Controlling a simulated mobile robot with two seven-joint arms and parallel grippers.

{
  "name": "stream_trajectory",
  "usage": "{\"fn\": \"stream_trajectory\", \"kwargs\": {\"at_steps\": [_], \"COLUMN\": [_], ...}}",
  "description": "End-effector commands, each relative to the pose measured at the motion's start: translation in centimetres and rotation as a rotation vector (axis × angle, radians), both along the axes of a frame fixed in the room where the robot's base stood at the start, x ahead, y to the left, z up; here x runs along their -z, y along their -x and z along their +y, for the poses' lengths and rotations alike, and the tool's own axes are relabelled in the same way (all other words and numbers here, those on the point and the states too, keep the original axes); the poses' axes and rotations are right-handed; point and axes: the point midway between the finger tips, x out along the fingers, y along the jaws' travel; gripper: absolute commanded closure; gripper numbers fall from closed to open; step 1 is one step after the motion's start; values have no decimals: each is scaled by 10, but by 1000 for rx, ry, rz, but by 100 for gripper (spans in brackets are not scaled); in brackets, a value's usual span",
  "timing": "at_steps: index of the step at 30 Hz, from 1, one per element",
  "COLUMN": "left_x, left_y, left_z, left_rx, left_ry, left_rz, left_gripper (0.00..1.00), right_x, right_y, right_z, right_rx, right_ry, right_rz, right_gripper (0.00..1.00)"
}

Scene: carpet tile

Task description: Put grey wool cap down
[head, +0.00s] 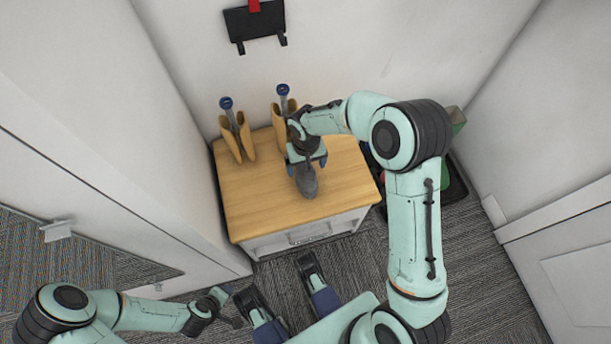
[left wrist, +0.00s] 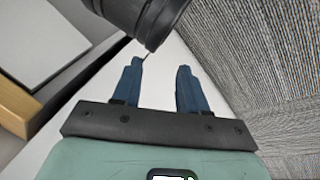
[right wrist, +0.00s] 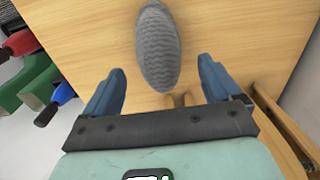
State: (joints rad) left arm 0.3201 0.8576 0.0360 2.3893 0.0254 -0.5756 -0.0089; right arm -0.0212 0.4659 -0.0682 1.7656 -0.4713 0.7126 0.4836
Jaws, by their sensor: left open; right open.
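The grey wool cap (head: 306,182) is on the wooden top of the small cabinet (head: 250,195). It also shows in the right wrist view (right wrist: 158,45) as a grey knitted oval over the wood, just beyond and between my right fingertips. My right gripper (head: 307,162) is above the cabinet top at the cap's back end. In the right wrist view its blue fingers (right wrist: 162,75) are apart, with nothing gripped between them. My left gripper (left wrist: 158,75) is open and empty, low in front of the cabinet and away from the cap.
Two tan holders with blue-topped tools (head: 240,135) stand at the back of the cabinet top. A black rack (head: 255,22) hangs on the wall above. A dark tray with red and green things (head: 447,180) is right of the cabinet. The cabinet top's front left is clear.

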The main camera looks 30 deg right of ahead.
Motion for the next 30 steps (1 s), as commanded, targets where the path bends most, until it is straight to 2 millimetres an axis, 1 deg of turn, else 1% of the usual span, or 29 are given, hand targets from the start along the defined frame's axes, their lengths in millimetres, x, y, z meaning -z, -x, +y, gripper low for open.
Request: {"fn": "stream_trajectory", "kwargs": {"at_steps": [5,8,11,12,15,21,22,23,24,26,27,28,30], "left_x": [3,9,15,18,24,23,23,23,23,23,23,23,23], "left_y": [-4,-11,-20,-18,-10,-9,-9,-9,-9,-9,-9,-9,-9], "left_z": [2,6,11,12,12,12,12,12,12,12,12,12,12], "left_rx": [-5,-12,-22,-22,-22,-23,-23,-23,-23,-23,-23,-23,-23], "left_ry": [-6,-13,-27,-27,-26,-25,-25,-25,-25,-25,-25,-25,-25], "left_rz": [-11,-27,-52,-44,-18,-15,-15,-15,-15,-15,-15,-15,-15], "left_gripper": [57,57,57,57,57,57,57,57,57,57,57,57,57], "right_x": [10,23,40,46,55,55,55,55,55,55,55,55,55], "right_y": [1,1,2,1,1,1,1,1,1,1,1,1,1], "right_z": [0,-1,-3,-2,-2,-2,-2,-2,-2,-2,-2,-2,-2], "right_rx": [0,0,1,0,1,0,0,0,0,0,0,0,0], "right_ry": [0,-1,0,0,-1,-1,-1,-1,-1,-1,-1,-1,-1], "right_rz": [2,3,5,4,3,0,0,0,0,0,0,0,0], "right_gripper": [9,9,9,9,9,9,12,22,35,55,68,70,70]}}
